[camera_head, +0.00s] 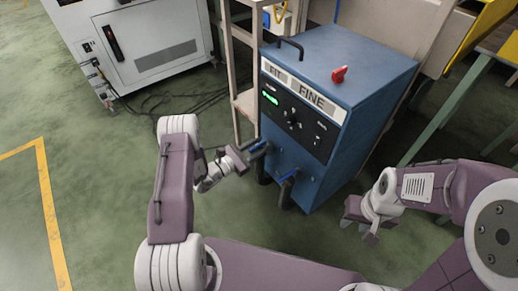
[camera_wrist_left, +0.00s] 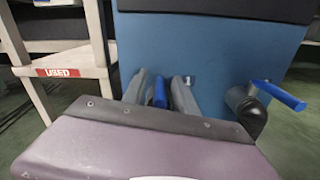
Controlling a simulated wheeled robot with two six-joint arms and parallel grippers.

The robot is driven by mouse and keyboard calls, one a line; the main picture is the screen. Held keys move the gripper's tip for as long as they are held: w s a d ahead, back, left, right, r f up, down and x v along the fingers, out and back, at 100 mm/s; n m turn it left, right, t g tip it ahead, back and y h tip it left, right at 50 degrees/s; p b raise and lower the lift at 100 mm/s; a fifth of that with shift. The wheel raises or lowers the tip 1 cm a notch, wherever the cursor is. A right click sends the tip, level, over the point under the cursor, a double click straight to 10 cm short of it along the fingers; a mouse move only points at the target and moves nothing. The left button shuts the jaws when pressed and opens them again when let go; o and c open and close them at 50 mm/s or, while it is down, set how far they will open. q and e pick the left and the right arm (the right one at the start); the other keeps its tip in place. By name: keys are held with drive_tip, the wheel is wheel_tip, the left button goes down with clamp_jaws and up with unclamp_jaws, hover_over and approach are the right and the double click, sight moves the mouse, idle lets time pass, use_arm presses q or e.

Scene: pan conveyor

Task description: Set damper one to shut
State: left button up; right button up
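A blue machine (camera_head: 345,75) has two dark pipes low on its front, each with a blue lever. The left lever (camera_head: 258,146) is by my left gripper (camera_head: 246,155). In the left wrist view this lever (camera_wrist_left: 159,93) stands between the two grey fingers of my left gripper (camera_wrist_left: 160,88), with thin gaps seeming to show on both sides. The right lever (camera_head: 289,175) is free; in the left wrist view it (camera_wrist_left: 280,96) slants above its black pipe (camera_wrist_left: 246,108). My right gripper (camera_head: 361,223) is open and empty, right of the machine.
A beige shelf stand (camera_head: 243,104) is close left of the machine; its "USED" label (camera_wrist_left: 62,72) shows in the wrist view. A white cabinet (camera_head: 150,45) stands at the back left with cables on the floor. A red knob (camera_head: 339,74) is on the machine's top.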

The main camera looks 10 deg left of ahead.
use_arm(q)
clamp_jaws()
drive_tip(key=shift+w+a, duration=0.1)
drive_tip(key=shift+a, duration=0.05)
idle(1.3)
